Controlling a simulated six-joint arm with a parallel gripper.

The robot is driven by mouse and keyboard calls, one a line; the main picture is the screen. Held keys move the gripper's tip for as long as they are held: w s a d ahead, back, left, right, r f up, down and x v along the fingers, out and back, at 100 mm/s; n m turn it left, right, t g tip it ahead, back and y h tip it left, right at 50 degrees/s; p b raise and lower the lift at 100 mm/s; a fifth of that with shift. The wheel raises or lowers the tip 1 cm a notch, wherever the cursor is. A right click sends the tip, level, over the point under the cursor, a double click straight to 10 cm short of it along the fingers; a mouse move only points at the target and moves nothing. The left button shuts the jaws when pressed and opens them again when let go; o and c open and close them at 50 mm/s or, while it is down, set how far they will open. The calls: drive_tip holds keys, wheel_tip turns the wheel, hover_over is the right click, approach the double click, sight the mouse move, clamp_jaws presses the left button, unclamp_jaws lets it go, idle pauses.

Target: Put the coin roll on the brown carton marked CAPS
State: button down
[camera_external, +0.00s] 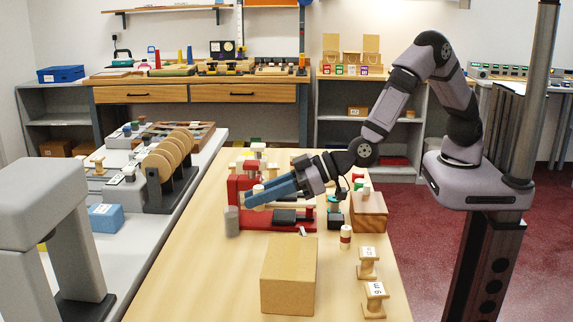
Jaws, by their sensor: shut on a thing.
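My gripper (256,194), with blue fingers, reaches left over the wooden counter in front of a red stand. It is shut on a small pale cylinder (258,188), which looks like the coin roll; the near finger hides most of it. A plain brown carton (288,280) stands on the counter nearer the camera, below and to the right of the fingertips. Its top is bare, and no CAPS mark shows on the sides in view. The gripper and the pale cylinder are apart from this carton.
The red stand (240,186) is behind the fingers, with a grey cylinder (232,222) at its left. To the right are a wooden box (369,213) with small items on top, a pale red-banded cylinder (345,237) and two labelled wooden spools (375,300). Counter left of the carton is clear.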

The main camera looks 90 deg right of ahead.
sight(291, 256)
drive_tip(key=s+a+r+n+y+p, duration=0.1)
drive_tip(key=s+a, duration=0.1)
drive_tip(key=a, duration=0.3)
drive_tip(key=s+a+r+y+p, duration=0.1)
drive_tip(key=s+a+r, duration=0.1)
drive_tip(key=a, duration=0.3)
drive_tip(key=s+a+r+n+y+p, duration=0.1)
drive_tip(key=s+a+r, duration=0.1)
drive_tip(key=s+a, duration=0.2)
drive_tip(key=shift+s+a+n+g, duration=0.15)
drive_tip(key=shift+a+n+g, duration=0.15)
drive_tip(key=shift+a, duration=0.15)
drive_tip(key=shift+m+h, duration=0.8)
drive_tip(key=shift+h, duration=0.1)
drive_tip(key=r, duration=0.2)
drive_tip(key=a+r+p, duration=0.1)
drive_tip(key=r, duration=0.1)
drive_tip(key=shift+f, duration=0.1)
drive_tip(key=shift+f, duration=4.9)
drive_tip(key=shift+f, duration=0.1)
